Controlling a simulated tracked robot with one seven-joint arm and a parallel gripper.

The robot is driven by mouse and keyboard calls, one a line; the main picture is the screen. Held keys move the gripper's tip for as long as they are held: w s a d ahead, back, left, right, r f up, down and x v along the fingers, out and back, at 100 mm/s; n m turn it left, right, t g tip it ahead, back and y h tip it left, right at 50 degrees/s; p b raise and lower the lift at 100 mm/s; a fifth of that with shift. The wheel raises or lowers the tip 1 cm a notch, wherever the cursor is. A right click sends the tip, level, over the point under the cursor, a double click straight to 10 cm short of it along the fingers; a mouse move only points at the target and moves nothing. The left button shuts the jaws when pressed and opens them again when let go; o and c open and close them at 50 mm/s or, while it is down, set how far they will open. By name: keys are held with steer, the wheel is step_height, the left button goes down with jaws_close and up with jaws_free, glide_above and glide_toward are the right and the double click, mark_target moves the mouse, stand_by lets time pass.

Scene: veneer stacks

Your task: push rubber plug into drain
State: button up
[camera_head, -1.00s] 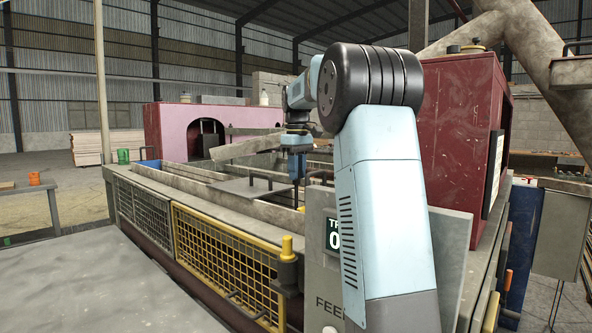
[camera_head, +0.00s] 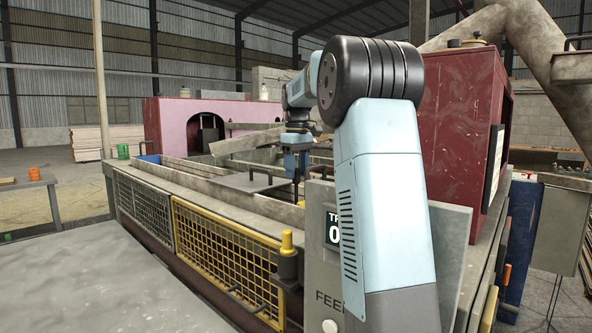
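My gripper (camera_head: 296,183) is at the end of my blue arm, pointing down over the long grey trough of the machine (camera_head: 190,172). Its fingertips are small and partly lost against the dark parts behind and the panel in front, so I cannot tell whether it is open or shut, or whether it holds anything. I cannot make out a rubber plug or a drain. My arm's large forearm and black joint hide much of the right side of the trough.
A grey panel with a display (camera_head: 333,230) stands in front of the trough. A yellow mesh guard (camera_head: 225,260) runs along the near side. A dark red cabinet (camera_head: 462,140) rises at right. An orange pot (camera_head: 34,174) and a green pot (camera_head: 123,151) stand at left.

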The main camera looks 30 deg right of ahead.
step_height(320, 180, up, 14)
steer(key=shift+f, duration=0.15)
stand_by(0.7)
steer(key=shift+a, duration=0.1)
